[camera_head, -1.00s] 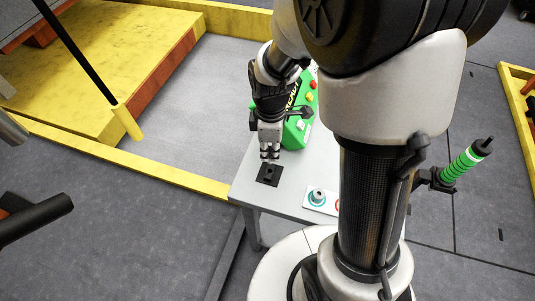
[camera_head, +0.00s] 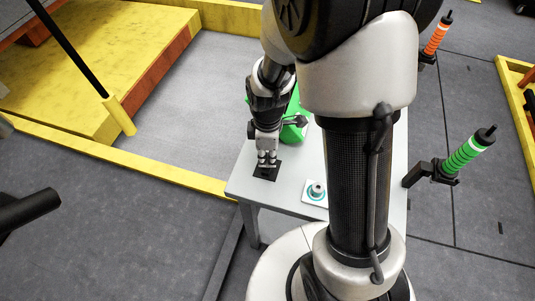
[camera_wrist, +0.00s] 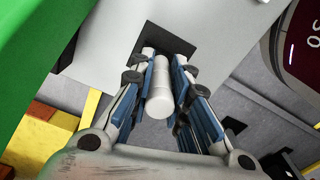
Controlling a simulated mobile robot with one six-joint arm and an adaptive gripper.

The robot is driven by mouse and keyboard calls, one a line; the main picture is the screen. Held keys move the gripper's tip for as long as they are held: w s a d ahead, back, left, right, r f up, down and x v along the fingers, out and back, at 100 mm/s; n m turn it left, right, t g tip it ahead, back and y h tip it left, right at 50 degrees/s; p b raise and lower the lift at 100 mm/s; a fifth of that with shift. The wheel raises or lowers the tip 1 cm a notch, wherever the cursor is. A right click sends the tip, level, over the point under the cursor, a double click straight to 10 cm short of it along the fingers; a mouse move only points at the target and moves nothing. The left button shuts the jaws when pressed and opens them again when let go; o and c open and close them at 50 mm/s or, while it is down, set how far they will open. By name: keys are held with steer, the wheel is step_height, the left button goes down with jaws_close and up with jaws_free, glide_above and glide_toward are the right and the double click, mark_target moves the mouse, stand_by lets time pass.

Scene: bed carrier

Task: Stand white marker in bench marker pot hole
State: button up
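The white marker (camera_wrist: 159,95) is between the two fingers of my gripper (camera_wrist: 162,64) in the wrist view. Its near end faces the wrist camera and its far end points at the dark square marker pot (camera_wrist: 172,40). My gripper appears shut on the marker. In the head view, my gripper (camera_head: 267,163) points down right over the black marker pot (camera_head: 266,173) on the grey bench. The marker cannot be made out there. The hole and the marker's far tip are hidden, so I cannot tell how deep the tip sits.
The grey bench (camera_head: 240,185) carries a green box (camera_head: 293,133) behind the gripper and a white plate with a teal-ringed knob (camera_head: 316,190) to the right. A yellow frame edge (camera_head: 160,167) runs left of the bench. Green (camera_head: 467,155) and orange (camera_head: 437,35) posts stand at right.

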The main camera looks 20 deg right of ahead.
steer(key=o, duration=0.4)
step_height(320, 180, up, 18)
steer(key=p, duration=0.7)
steer(key=s+r+m+t, duration=0.1)
steer(key=s+r+m, duration=0.3)
steer(key=s, duration=0.1)
steer(key=s+r+m+t, duration=0.2)
steer(key=s+r+m, duration=0.2)
steer(key=s+m, duration=0.1)
steer(key=s+r+m+t, duration=0.1)
steer(key=s+r+m, duration=0.2)
steer(key=s+m, duration=0.1)
steer(key=shift+s+r+m+t+b, duration=0.3)
steer(key=shift+s+r+m+b, duration=0.1)
steer(key=shift+s, duration=0.15)
